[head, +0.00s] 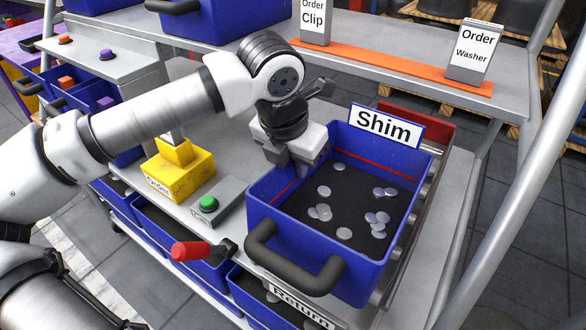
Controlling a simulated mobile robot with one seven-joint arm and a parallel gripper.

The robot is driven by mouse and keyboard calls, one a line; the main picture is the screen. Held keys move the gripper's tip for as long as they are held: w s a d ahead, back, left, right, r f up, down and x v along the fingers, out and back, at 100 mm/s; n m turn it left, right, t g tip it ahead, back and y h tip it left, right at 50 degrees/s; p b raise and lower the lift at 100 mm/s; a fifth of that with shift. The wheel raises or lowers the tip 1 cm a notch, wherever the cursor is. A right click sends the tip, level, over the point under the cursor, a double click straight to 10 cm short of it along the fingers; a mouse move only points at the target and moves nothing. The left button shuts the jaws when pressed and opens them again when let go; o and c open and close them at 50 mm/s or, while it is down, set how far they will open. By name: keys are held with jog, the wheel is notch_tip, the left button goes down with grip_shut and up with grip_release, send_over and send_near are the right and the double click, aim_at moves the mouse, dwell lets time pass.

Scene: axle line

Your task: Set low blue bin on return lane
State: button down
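A blue bin (335,272) labelled "Shim" (386,124) stands at the right of the workstation. It has a black front handle (295,262), and several grey discs (345,233) lie on its dark floor. My gripper (300,172) points down at the bin's left wall, near the back. Its fingertips are partly hidden, so I cannot tell whether they are open or hold the wall. A "Return" label (300,308) sits below the front of the bin.
A yellow "Order" box (178,172), a green button (209,204) and a red-handled lever (190,251) are left of the bin. Metal frame posts (510,165) rise at the right. An upper shelf holds "Order Clip" (313,18) and "Order Washer" (474,52) signs.

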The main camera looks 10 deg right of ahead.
aim_at(311, 171)
jog(key=shift+w+d+f+b, duration=0.95)
jog(key=shift+f+b, duration=0.2)
jog(key=shift+w+d+f+b, duration=0.9)
jog(key=shift+f+b, duration=0.2)
jog(key=shift+f, duration=0.05)
jog(key=shift+f+b, duration=0.6)
jog(key=shift+b, duration=0.05)
jog(key=c, duration=1.5)
grip_release()
jog(key=shift+c, duration=0.2)
jog(key=v, duration=1.4)
jog(key=shift+p, duration=0.4)
